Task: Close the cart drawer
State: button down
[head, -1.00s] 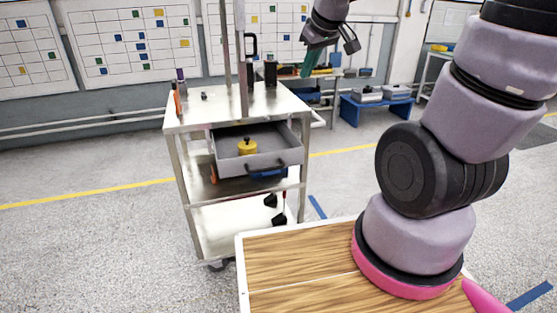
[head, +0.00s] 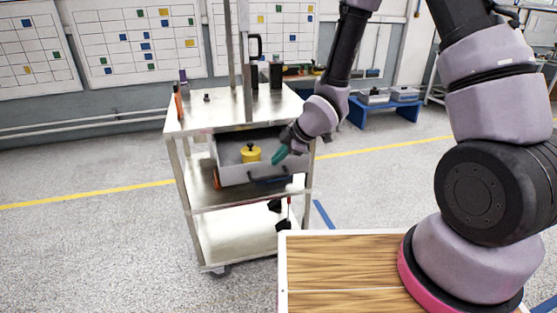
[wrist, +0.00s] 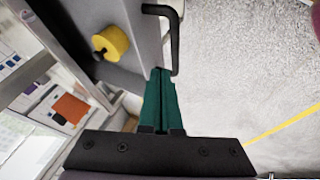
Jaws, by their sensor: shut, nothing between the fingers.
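The cart drawer (head: 232,174) is a grey tray pulled out below the top of a metal cart (head: 190,125) in the head view. A yellow round object with a dark knob (head: 250,153) sits inside it. The drawer's dark handle is on its front, partly hidden behind my gripper in the head view; the handle (wrist: 176,40) shows clearly in the wrist view. My gripper (head: 277,156) has green fingers, shut and empty. In the wrist view the fingertips (wrist: 159,72) are close beside the handle and drawer front; I cannot tell whether they touch.
Bottles and a dark mug-like item (head: 254,48) stand on the cart top. A wood-topped surface (head: 345,265) is in the foreground. A blue bench with bins (head: 385,108) is at the back right. Open floor lies left of the cart.

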aim_at(265, 170)
jog(key=x, duration=0.8)
jog(key=shift+w, duration=0.15)
